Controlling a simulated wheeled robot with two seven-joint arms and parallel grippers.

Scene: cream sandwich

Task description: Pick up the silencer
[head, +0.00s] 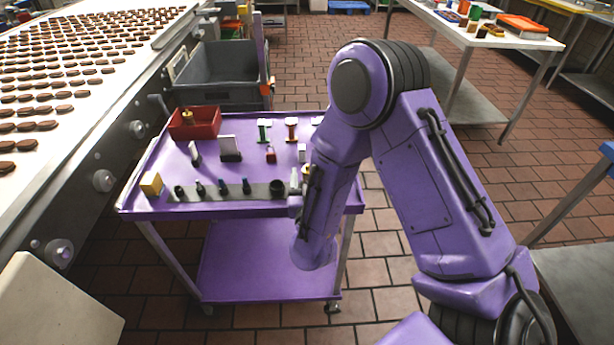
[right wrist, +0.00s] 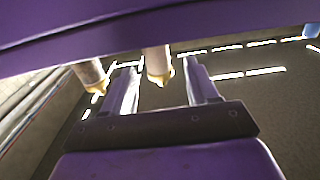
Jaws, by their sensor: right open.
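In the right wrist view, a pale cylinder with a brass-coloured tip (right wrist: 158,63), which looks like a silencer, shows between the two fingers of my right gripper (right wrist: 163,84). The fingers are apart and nothing is clamped. A second, similar cylinder (right wrist: 91,74) stands to the left, outside the fingers. A purple edge crosses in front and hides the cylinders' other ends. In the head view my right gripper (head: 295,190) is at the right end of the purple cart (head: 185,210), largely hidden by my forearm. The silencers cannot be told clearly there. My left gripper is not in view.
The cart top holds a red bin (head: 194,123), a yellow block (head: 151,183), a grey strip with several dark fittings, a black cup (head: 277,189) and green and brown spools. A conveyor (head: 130,75) runs along the left. A grey crate (head: 222,78) stands behind.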

